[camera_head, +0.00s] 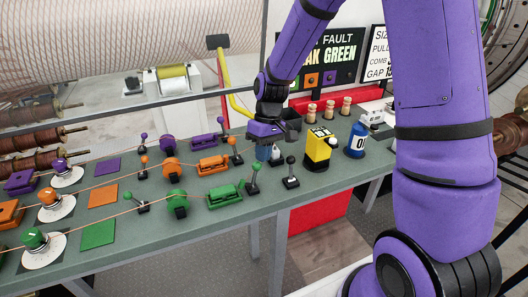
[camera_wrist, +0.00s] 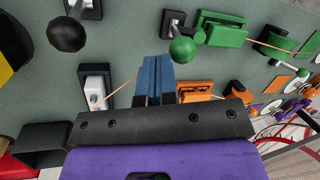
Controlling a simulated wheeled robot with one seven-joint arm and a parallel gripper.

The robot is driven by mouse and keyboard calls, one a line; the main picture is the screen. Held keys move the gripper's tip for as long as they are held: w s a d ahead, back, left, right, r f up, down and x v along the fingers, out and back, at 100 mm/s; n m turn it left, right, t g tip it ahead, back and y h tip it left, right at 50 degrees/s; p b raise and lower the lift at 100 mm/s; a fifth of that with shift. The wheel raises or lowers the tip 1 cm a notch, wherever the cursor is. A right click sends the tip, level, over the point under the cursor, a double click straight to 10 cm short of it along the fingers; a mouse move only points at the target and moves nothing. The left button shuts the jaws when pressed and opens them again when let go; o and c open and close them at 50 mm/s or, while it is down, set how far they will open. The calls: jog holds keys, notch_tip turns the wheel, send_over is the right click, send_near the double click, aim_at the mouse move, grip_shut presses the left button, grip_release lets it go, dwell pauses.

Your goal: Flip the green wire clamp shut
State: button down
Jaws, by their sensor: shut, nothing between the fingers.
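My gripper (camera_head: 263,153) is shut and empty, pointing down above the bench. Its blue fingertips also show in the wrist view (camera_wrist: 156,62). A green-ball lever (camera_head: 253,182) stands at the right of the green row, beside the long green block (camera_head: 225,194). In the wrist view, the lever's green ball (camera_wrist: 182,50) is just right of my fingertips, apart from them in the picture, with the green block (camera_wrist: 222,30) beyond. Another green-ball lever (camera_head: 140,202) leans at the left of the green drum (camera_head: 176,202). Which part is the clamp is not clear.
A black-ball lever (camera_head: 291,175) and a white-tipped switch (camera_wrist: 96,92) stand near my gripper. Orange (camera_head: 212,165) and purple (camera_head: 206,140) rows lie behind the green one. A yellow block (camera_head: 318,149) stands at right. Wires cross the bench.

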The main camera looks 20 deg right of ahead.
jog(key=shift+a+r+h, duration=0.25)
jog(key=shift+a+h, duration=0.55)
jog(key=shift+a, duration=0.25)
jog(key=shift+a+r+h, duration=0.2)
jog(key=shift+a+h, duration=0.6)
jog(key=shift+a, duration=0.2)
